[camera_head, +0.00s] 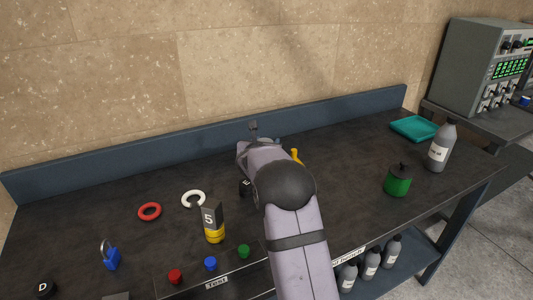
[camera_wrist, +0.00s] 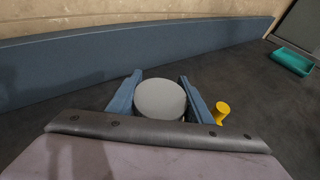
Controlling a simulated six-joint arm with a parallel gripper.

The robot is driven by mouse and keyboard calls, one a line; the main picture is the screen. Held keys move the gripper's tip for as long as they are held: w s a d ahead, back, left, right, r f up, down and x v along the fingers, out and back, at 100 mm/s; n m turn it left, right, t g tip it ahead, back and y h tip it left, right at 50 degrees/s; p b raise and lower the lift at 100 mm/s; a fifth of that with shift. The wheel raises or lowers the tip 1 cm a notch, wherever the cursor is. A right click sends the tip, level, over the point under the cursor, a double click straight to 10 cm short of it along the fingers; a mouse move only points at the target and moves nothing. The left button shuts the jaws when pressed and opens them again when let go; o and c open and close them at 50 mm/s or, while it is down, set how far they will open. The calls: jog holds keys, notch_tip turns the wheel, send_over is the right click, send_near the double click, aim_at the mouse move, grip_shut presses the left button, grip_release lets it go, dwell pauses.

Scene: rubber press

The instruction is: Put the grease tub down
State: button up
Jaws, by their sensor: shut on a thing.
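My gripper (camera_wrist: 160,92) is shut on a grey round-topped tub (camera_wrist: 161,98), which I take for the grease tub. In the wrist view one blue finger stands on each side of it. The tub is low over or on the dark bench top; I cannot tell whether it touches. In the head view my arm hides the gripper and most or all of the tub.
A yellow object (camera_wrist: 221,111) stands just right of the gripper.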

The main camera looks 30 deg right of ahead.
jog(key=shift+f, duration=1.8)
jog(key=shift+f+b, duration=0.1)
jog(key=shift+b, duration=0.2)
jog(key=o, duration=1.3)
jog(key=shift+s+a, duration=0.15)
jog(key=shift+s, duration=0.05)
jog(key=b+v, duration=0.2)
jog(key=v, duration=0.9)
jog(key=shift+s+a+r, duration=0.2)
jog(key=shift+r, duration=0.1)
